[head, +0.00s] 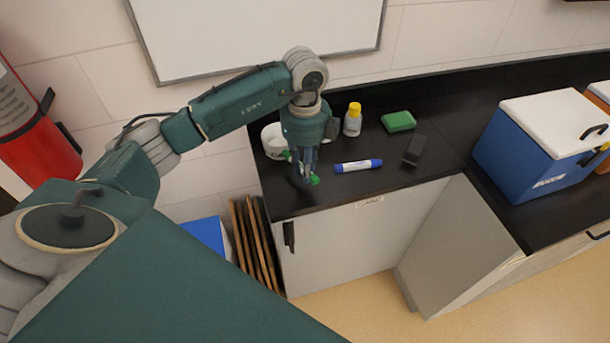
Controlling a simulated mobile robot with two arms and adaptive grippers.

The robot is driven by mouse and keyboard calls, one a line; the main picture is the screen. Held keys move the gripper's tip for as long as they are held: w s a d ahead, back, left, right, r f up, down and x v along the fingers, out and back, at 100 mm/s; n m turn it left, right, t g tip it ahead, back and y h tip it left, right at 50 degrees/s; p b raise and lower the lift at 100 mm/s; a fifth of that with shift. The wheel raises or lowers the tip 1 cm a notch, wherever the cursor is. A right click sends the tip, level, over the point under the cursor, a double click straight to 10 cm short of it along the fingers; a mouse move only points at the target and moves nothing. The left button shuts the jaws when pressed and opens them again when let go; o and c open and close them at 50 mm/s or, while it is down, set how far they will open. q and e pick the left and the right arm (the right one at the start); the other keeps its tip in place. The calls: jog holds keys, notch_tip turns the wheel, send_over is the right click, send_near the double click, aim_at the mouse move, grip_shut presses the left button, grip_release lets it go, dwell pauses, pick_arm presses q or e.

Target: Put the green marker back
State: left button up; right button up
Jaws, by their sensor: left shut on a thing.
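My left gripper (303,172) points down over the left end of the black counter. It is shut on the green marker (314,180), whose green end shows beside the fingertips; the fingers hide most of it. I cannot tell whether the marker touches the counter. A white round cup (271,141) stands just left of and behind the gripper, partly hidden by it. My right gripper is not in view.
On the black counter (440,160) lie a blue-and-white marker (358,165), a black eraser (414,149) and a green sponge (398,121). A yellow-capped bottle (353,120) stands behind. A blue cooler (530,148) with a white lid stands right. A whiteboard (250,35) hangs behind.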

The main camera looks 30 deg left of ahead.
aim_at(305, 187)
pick_arm(q)
notch_tip(305, 187, down, 4)
jog(key=shift+f+p, duration=0.25)
jog(key=shift+p, duration=0.25)
jog(key=o, duration=0.9)
jog(key=shift+c, duration=0.2)
jog(key=shift+r, duration=0.1)
jog(key=shift+w+r, duration=0.1)
jog(key=shift+r, duration=0.2)
notch_tip(305, 187, up, 10)
jog(key=b, duration=0.3)
jog(key=shift+r+b, duration=0.2)
jog(key=shift+b, duration=0.15)
jog(key=shift+r, duration=0.45)
jog(key=shift+f, duration=0.1)
